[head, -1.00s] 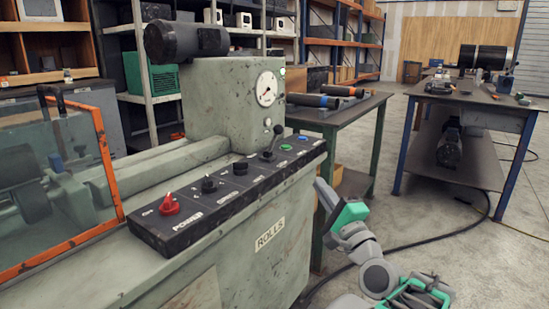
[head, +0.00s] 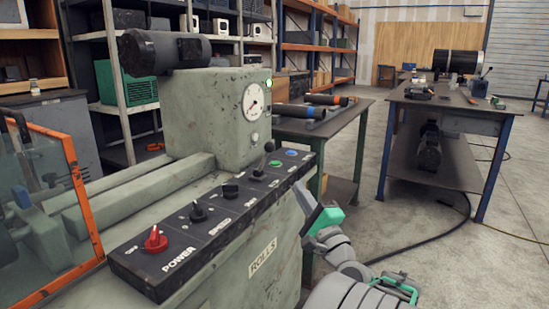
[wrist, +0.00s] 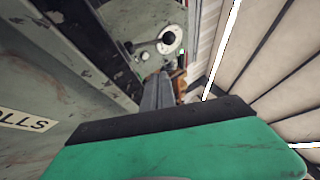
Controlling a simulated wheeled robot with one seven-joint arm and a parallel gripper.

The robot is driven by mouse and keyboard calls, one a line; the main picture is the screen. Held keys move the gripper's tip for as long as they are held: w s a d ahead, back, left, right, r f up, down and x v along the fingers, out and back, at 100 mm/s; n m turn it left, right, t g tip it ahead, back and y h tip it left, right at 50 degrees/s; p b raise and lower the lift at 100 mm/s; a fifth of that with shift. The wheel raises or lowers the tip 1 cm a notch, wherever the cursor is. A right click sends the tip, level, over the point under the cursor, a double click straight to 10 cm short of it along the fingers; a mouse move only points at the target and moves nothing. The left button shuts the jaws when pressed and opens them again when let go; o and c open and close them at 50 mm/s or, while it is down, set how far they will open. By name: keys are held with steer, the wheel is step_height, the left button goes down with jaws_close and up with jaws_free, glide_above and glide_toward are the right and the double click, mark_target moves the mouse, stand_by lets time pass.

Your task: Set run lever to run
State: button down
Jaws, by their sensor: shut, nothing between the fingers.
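The run lever appears to be the upright lever with a dark ball knob (head: 269,147) near the far end of the black control panel (head: 200,222). Its label is too small to read. My gripper (head: 303,190) is at the panel's right side, low beside the machine's end, apart from the lever. It is shut and empty, its grey fingers pointing up toward the panel end.
The panel also has a red power knob (head: 155,240), black knobs (head: 198,212), a green button (head: 275,164) and a blue button (head: 291,153). The machine's side (head: 250,285) is close left of my arm. A workbench (head: 335,125) stands behind; open floor lies right.

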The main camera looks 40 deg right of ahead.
mark_target(275, 185)
steer(key=w+r, duration=0.1)
steer(key=w, duration=0.2)
steer(key=w+r+b, duration=0.1)
steer(key=w+r, duration=0.1)
steer(key=w, duration=0.1)
steer(key=w+r, duration=0.1)
steer(key=w, duration=0.2)
steer(key=shift+w+r+b, duration=0.15)
steer(key=shift+w+b, duration=0.15)
steer(key=shift+w, duration=0.1)
steer(key=shift+r, duration=0.1)
